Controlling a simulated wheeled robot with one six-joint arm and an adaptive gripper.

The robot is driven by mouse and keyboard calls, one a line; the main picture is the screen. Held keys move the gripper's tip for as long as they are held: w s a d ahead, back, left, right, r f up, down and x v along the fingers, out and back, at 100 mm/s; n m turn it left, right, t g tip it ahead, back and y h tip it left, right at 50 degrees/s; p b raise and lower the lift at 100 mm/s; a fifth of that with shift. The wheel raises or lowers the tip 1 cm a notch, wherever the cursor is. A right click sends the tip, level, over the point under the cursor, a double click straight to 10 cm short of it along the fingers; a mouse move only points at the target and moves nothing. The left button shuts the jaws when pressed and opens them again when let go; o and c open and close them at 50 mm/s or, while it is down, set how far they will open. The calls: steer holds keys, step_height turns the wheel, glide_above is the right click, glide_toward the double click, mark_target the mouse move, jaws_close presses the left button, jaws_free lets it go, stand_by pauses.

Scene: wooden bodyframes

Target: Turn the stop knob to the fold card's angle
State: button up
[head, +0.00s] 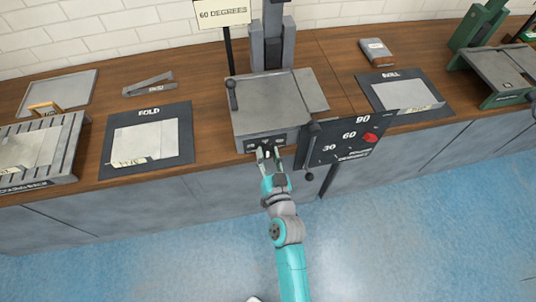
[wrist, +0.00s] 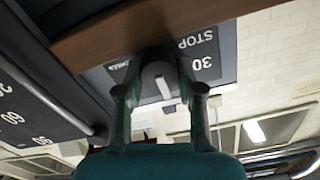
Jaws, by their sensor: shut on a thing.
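The fold card (head: 222,13) stands on a post behind the bench and reads "60 DEGREES". The stop knob (wrist: 157,72) is a dark round knob on the front face of the grey folding machine (head: 265,108). In the wrist view it has a white pointer mark, near upright in the picture. The plate (wrist: 205,55) behind it shows "STOP" and "30", upside down; other marks are hidden or unreadable. My gripper (head: 267,154) is at the machine's front, its two fingers shut on the knob's sides. In the head view the knob is mostly hidden by my gripper.
A dark angle plate (head: 340,143) with 30, 60, 90 and a red mark (head: 370,137) projects right of the knob, beside a lever (head: 309,150). The FOLD mat (head: 113,165) with a sheet lies left. The ROLL mat (head: 435,112) lies right. Blue floor is clear.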

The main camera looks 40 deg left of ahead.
steer(key=o, duration=1.1)
steer(key=shift+o, duration=0.2)
steer(key=v, duration=1.2)
